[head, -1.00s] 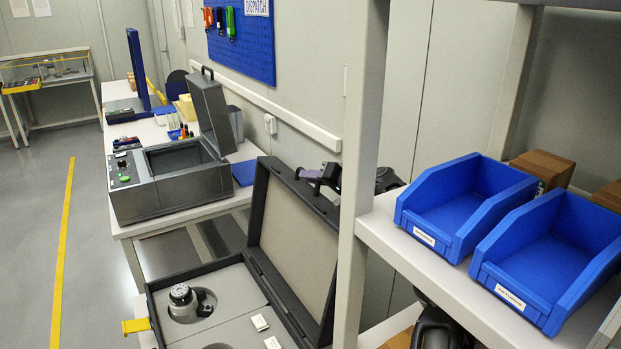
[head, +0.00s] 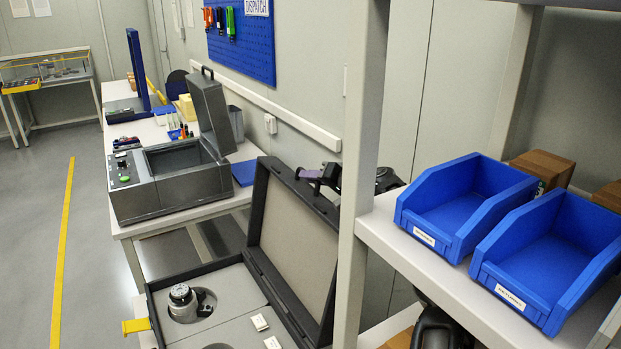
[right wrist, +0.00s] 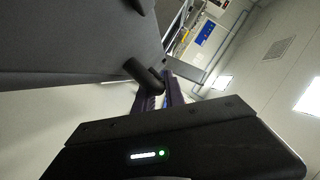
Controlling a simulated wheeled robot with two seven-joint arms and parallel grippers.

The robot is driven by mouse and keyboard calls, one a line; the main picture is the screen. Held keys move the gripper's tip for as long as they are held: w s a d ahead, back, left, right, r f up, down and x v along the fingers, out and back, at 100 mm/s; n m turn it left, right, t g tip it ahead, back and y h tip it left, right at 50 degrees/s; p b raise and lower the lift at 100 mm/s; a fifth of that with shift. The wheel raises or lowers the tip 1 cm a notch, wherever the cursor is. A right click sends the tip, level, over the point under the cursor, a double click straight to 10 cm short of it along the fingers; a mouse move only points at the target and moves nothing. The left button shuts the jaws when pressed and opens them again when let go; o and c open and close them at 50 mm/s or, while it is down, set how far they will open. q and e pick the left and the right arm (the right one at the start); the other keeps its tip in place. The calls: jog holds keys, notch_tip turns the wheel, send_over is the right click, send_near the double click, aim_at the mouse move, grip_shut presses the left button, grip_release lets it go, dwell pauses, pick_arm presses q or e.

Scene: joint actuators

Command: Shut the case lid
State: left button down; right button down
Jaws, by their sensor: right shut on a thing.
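The dark case (head: 157,308) lies open at the bottom of the head view, partly cut off by the frame. Its lid (head: 300,228) stands raised on the right side, with a beige inner lining and a dark rim. A grey joint actuator (head: 184,300) sits in a round foam recess in the case. In the right wrist view, the fingers (right wrist: 168,92) meet a short dark peg-like part (right wrist: 145,76) beside the lid's grey panel (right wrist: 75,45). My left gripper is not in view.
A shelf post (head: 362,170) stands just right of the lid and hides part of my right arm. Blue bins (head: 432,241) stand on the shelf. A bench with an open grey box (head: 172,190) is behind the case. Floor at left is clear.

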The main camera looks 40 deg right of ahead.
jog(key=shift+a+b, duration=0.2)
jog(key=shift+b, duration=0.15)
jog(key=w+a+r+n+b, duration=0.1)
jog(key=a+r+b, duration=0.1)
jog(key=a+b, duration=0.7)
jog(key=a, duration=0.6)
jog(key=shift+w+h, duration=0.3)
jog(key=shift+w, duration=0.1)
jog(key=shift+a, duration=0.1)
jog(key=c, duration=1.4)
grip_release()
